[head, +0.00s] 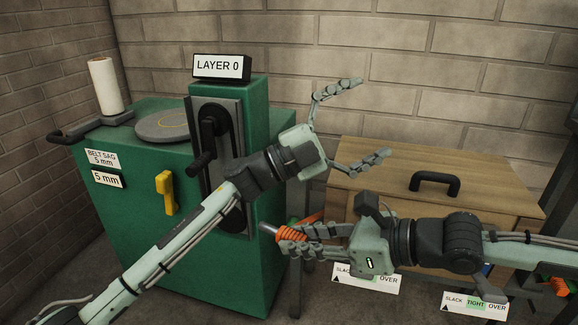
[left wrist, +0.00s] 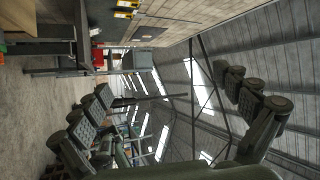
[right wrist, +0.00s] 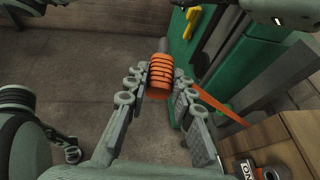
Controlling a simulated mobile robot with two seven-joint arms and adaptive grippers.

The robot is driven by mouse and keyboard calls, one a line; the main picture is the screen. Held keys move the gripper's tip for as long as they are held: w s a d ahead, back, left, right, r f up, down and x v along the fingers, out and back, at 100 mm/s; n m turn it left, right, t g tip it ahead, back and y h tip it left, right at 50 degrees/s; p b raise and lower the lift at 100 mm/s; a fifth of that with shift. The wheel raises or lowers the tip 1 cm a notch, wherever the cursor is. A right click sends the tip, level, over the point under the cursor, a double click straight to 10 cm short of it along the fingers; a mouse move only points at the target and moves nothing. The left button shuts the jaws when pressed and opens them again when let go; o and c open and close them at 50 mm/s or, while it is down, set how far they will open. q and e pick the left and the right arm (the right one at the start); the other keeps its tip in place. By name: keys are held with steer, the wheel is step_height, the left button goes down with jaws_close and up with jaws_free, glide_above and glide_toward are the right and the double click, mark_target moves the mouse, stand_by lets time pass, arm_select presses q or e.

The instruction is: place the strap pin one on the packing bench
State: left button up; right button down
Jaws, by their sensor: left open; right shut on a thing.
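My right gripper (head: 288,240) is shut on an orange ribbed grip with a grey tip, which I take as strap pin one (head: 292,233). It points left, in front of the green machine. The right wrist view shows the orange ribbed grip (right wrist: 159,80) between the fingers, with an orange strap beside it; I cannot tell whether they are joined. My left gripper (head: 372,120) is open and empty, above the left part of a wooden-topped bench (head: 480,180), which I take as the packing bench. My right arm hides part of the bench's front.
The green machine (head: 140,220) carries a black crank, a yellow handle and a "LAYER 0" display (head: 222,67). A black handle (head: 435,183) stands on the wooden top, otherwise mostly clear. Slack/tight/over signs (head: 474,305) sit low; another orange ribbed thing (head: 558,286) is at lower right.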

arm_select(q)
steer(key=s+d+m+g+y, duration=0.2)
steer(key=s+m+g+y, duration=0.2)
steer(key=s+m+g, duration=0.25)
steer(key=s+d+m+g+y, duration=0.3)
steer(key=s+m+g+y, duration=0.2)
steer(key=s+m, duration=0.15)
steer(key=n+t+y, duration=0.1)
steer(key=t+y, duration=0.6)
steer(key=y, duration=0.7)
glide_toward(283, 229)
steer(key=f, duration=0.6)
steer(key=a+f, duration=0.1)
steer(key=f, duration=0.2)
steer(key=shift+w+f, duration=0.25)
steer(key=shift+f, duration=0.15)
steer(key=shift+d, duration=0.1)
steer(key=c, duration=1.2)
steer(key=shift+c, duration=0.7)
arm_select(e)
steer(key=c, duration=1.2)
jaws_free()
